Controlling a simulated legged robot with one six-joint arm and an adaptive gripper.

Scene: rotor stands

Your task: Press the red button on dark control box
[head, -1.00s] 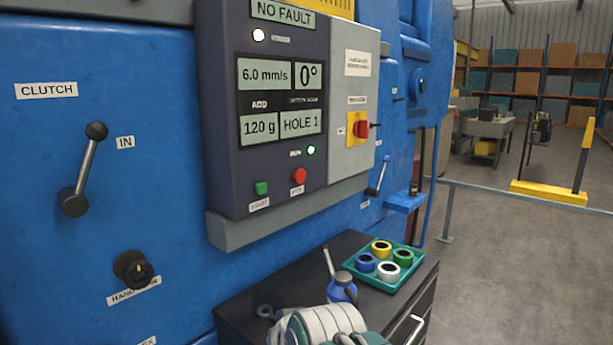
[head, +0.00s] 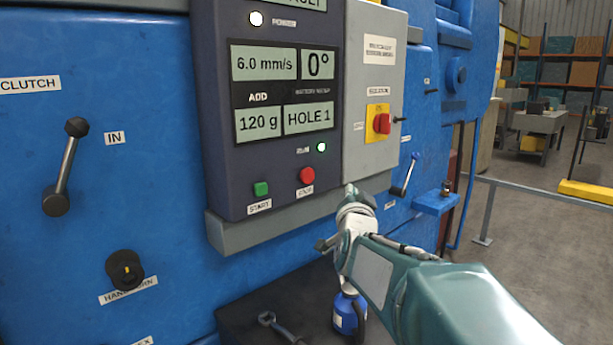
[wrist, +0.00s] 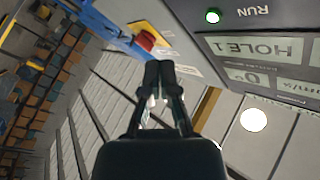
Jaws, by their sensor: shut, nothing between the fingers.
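The dark control box (head: 270,190) is fixed to the blue machine. Its red button (head: 307,175), labelled STOP, sits low on the front, right of a green START button (head: 261,189). My gripper (head: 350,190) is near the box's lower right edge, right of and slightly below the red button in the picture; I cannot tell its distance from the panel. In the wrist view my gripper (wrist: 158,68) has its fingertips together and empty. The red button does not show in that view; the box's display (wrist: 262,48) and green RUN lamp (wrist: 212,16) do.
A grey box with a red isolator switch (head: 382,123) on a yellow plate adjoins on the right. A blue-handled lever (head: 405,175) is beyond it. Below stands a dark cabinet (head: 240,320) with a blue bottle (head: 347,312) and a tool. Open floor lies right.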

